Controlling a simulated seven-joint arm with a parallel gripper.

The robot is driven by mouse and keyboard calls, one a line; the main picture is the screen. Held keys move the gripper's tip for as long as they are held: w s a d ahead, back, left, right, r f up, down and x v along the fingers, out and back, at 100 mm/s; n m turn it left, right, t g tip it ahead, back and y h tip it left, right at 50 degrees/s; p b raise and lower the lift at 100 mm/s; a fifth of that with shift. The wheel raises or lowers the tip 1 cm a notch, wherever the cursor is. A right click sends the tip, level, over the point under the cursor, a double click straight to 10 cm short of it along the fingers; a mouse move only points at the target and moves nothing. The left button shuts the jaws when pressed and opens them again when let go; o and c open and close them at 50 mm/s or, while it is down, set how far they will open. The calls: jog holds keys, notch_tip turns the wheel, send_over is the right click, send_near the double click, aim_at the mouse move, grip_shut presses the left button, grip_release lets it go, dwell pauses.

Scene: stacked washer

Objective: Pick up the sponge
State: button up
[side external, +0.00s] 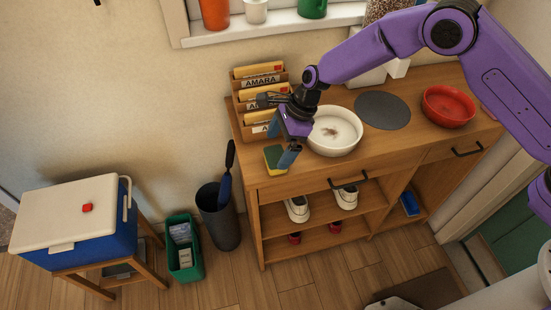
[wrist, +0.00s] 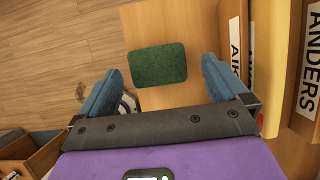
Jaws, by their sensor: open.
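The sponge (side external: 275,158) is yellow with a green top. It lies on the left end of the wooden cabinet top, near the front edge. In the wrist view its green face (wrist: 158,65) shows between and just beyond my two blue fingers. My gripper (side external: 283,150) is open and empty above and beside the sponge, with its fingers pointing down. In the wrist view my gripper (wrist: 158,88) has one finger on each side of the sponge's line, with gaps to both. I cannot tell the exact height above the sponge.
A wooden letter rack (side external: 237,105) with labelled envelopes stands behind the sponge, close on the right in the wrist view. A white bowl (side external: 335,146) stands just right of my gripper. A grey round mat (side external: 383,110) and red bowl (side external: 448,106) lie farther right. The cabinet edge is near.

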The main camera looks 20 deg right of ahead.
aim_at(276, 156)
jog(key=x, duration=0.4)
jog(key=shift+s+d, duration=0.1)
jog(key=shift+s, duration=0.1)
jog(key=c, duration=0.9)
jog(key=shift+c, duration=0.6)
